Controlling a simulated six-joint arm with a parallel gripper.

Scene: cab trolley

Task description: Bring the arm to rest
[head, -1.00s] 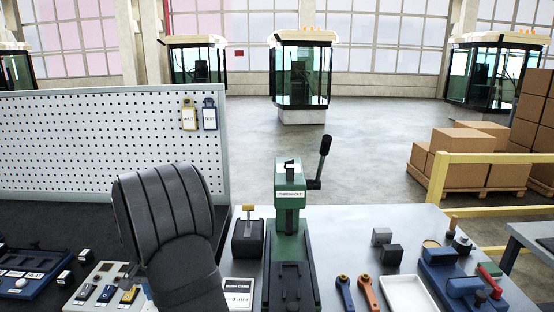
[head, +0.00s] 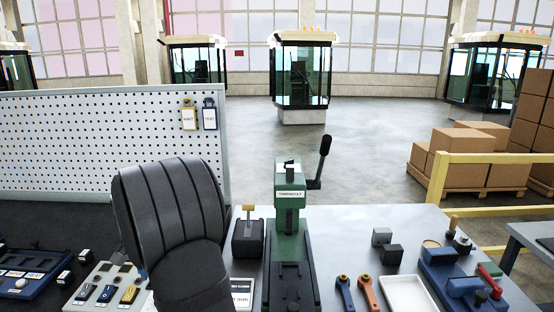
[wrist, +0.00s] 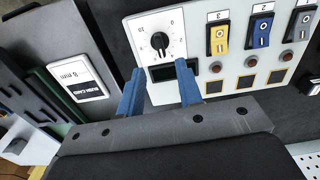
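My gripper (wrist: 159,72) shows in the wrist view as two blue fingers set apart, with nothing held between them. It is open over the edge of a light switch panel (wrist: 205,62) with a round dial (wrist: 160,41) and several coloured rocker switches. Whether the fingertips touch the panel I cannot tell. In the head view my dark arm stands in the left foreground and hides the gripper. The same panel shows there at the lower left (head: 102,270), partly behind my arm.
A green hand press (head: 290,225) with a raised lever stands right of my arm. A bush card (head: 241,290) lies between them, partly covered. A white tray (head: 408,290), two spanners and a blue fixture (head: 445,275) are at right. A pegboard (head: 100,135) rises behind my arm.

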